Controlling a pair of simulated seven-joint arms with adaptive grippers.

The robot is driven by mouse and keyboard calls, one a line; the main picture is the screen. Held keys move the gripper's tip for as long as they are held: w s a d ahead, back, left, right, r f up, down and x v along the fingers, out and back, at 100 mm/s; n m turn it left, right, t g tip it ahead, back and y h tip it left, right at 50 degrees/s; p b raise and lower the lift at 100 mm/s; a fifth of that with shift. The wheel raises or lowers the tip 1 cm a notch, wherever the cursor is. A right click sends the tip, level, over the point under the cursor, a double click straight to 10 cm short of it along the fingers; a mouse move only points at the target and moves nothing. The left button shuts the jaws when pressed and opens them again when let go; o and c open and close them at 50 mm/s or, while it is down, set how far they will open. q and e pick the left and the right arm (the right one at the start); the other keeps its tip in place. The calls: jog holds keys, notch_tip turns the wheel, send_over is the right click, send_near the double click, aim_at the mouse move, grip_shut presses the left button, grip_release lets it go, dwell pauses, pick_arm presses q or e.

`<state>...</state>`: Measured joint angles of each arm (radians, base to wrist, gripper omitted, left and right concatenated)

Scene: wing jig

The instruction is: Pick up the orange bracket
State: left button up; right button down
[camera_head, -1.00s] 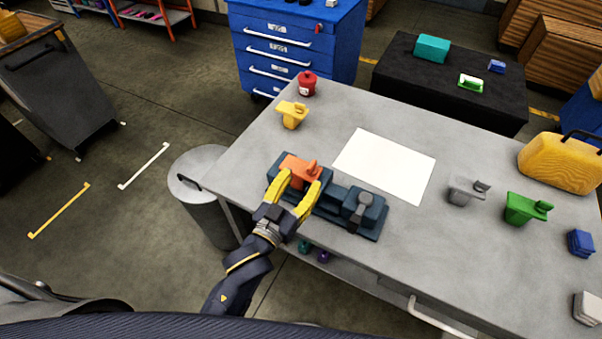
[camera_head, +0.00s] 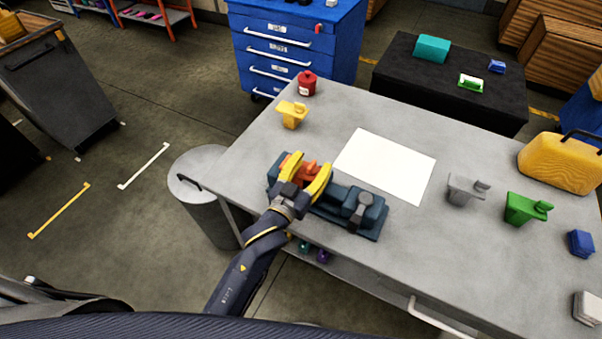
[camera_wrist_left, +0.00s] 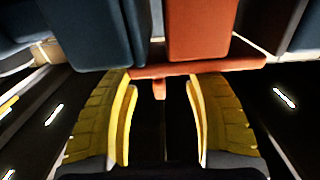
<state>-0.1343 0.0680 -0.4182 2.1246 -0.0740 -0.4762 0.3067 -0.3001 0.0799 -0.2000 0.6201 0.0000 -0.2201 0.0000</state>
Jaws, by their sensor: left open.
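The orange bracket (camera_head: 303,172) sits on the left part of the dark blue jig (camera_head: 343,213) near the table's front left edge. My left gripper (camera_head: 308,172) is at the bracket, with its yellow fingers open on either side of it and partly hiding it. In the left wrist view the orange bracket (camera_wrist_left: 197,45) fills the upper middle. Its flange lies just beyond the tips of the open left gripper (camera_wrist_left: 160,85), and a small orange tab points down between the fingers. I cannot tell whether the fingers touch it. My right gripper is not in view.
A yellow bracket (camera_head: 292,114) and a red canister (camera_head: 307,83) stand behind the jig. A white sheet (camera_head: 385,165) lies to its right. Grey (camera_head: 466,190) and green (camera_head: 526,208) brackets stand farther right, with a yellow case (camera_head: 561,162). A grey bin (camera_head: 203,195) stands beside the table.

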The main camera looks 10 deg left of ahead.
pick_arm(q)
jog(key=shift+c, duration=0.4)
grip_shut()
jog(key=shift+f, duration=0.15)
